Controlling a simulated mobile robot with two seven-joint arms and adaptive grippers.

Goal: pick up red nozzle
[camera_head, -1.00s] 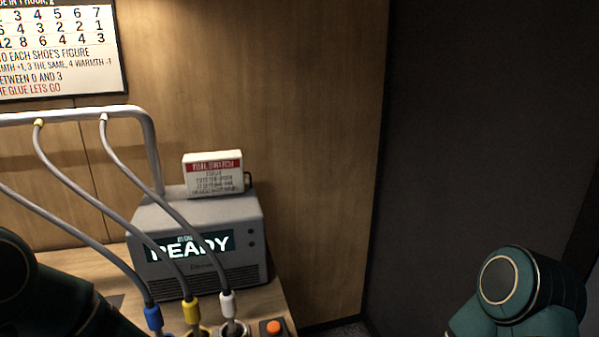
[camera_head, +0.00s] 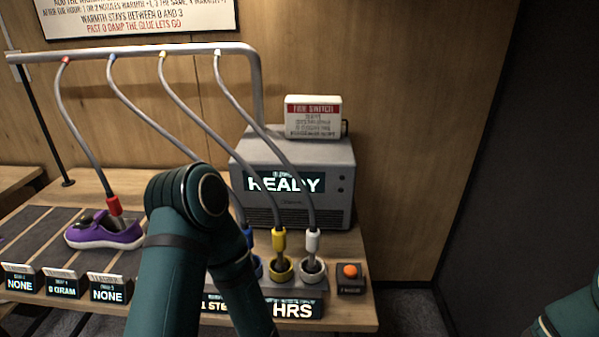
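The red nozzle (camera_head: 113,205) hangs at the end of a grey hose at the left. Its tip points down into the opening of a purple sneaker (camera_head: 103,232) on the bench. An arm of mine crosses the middle of the view, just right of the sneaker, and hides part of the bench. A small part of another arm of mine shows at the lower right edge. Neither gripper is in view.
Blue (camera_head: 248,237), yellow (camera_head: 279,240) and white (camera_head: 313,242) nozzles stand in holders at the bench's right. A grey machine (camera_head: 292,215) reading READY stands behind them. An orange button (camera_head: 350,271) sits at the right. A metal rail (camera_head: 140,51) carries the hoses overhead.

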